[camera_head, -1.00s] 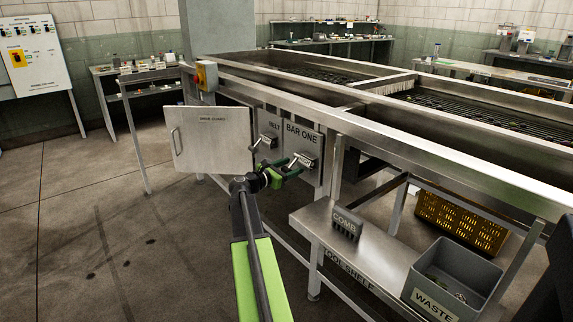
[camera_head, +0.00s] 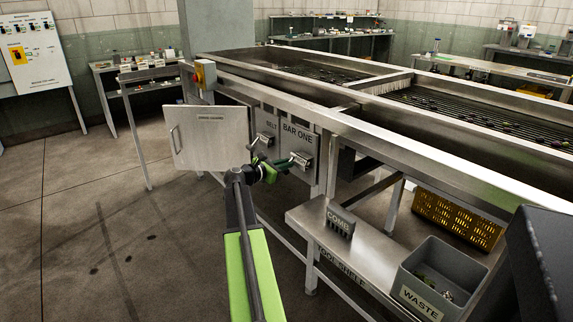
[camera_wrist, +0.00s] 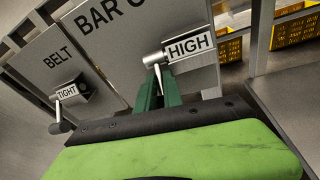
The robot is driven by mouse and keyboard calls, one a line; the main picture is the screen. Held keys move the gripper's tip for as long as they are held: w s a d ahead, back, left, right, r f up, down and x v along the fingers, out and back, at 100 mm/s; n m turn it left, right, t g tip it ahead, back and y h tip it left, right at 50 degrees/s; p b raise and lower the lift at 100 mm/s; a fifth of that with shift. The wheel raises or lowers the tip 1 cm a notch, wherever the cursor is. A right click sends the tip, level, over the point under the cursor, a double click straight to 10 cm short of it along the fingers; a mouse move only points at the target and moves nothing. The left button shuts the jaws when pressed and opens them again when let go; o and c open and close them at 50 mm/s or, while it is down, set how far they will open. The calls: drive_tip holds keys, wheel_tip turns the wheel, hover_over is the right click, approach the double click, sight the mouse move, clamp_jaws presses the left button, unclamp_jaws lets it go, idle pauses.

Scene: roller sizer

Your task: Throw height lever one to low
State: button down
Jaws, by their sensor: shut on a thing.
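The BAR ONE panel (camera_head: 297,136) is on the side of the sizer frame. Its height lever (camera_head: 301,160) is a metal handle with a HIGH label, which reads clearly in the wrist view (camera_wrist: 188,46). My gripper (camera_head: 284,165) is at this lever, with its green fingers (camera_wrist: 159,84) shut on the pale handle below the metal pivot (camera_wrist: 153,60). The fingers hide part of the handle.
The BELT panel (camera_head: 267,128) with its TIGHT lever (camera_wrist: 66,97) is close on the left. The hinged guard door (camera_head: 209,136) stands further left. A shelf with a comb (camera_head: 340,222) and a waste bin (camera_head: 437,283) lies at lower right.

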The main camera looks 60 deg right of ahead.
drive_tip(key=shift+s+f, duration=0.25)
drive_tip(key=c, duration=1.7)
unclamp_jaws()
drive_tip(key=shift+c, duration=0.2)
drive_tip(key=shift+o, duration=1.2)
drive_tip(key=shift+w+a+r, duration=0.1)
drive_tip(key=shift+o, duration=1.3)
drive_tip(key=o, duration=0.7)
drive_tip(key=shift+w+a+f, duration=0.1)
drive_tip(key=shift+w+a, duration=0.05)
drive_tip(key=shift+a, duration=0.25)
drive_tip(key=shift+w+a+f, duration=0.1)
drive_tip(key=shift+w+a, duration=0.05)
drive_tip(key=shift+a, duration=0.25)
drive_tip(key=shift+o, duration=0.4)
drive_tip(key=shift+w+a, duration=0.25)
drive_tip(key=shift+a, duration=0.05)
drive_tip(key=f+v, duration=0.3)
drive_tip(key=v, duration=1.4)
drive_tip(key=shift+a, duration=0.2)
drive_tip(key=shift+w, duration=0.1)
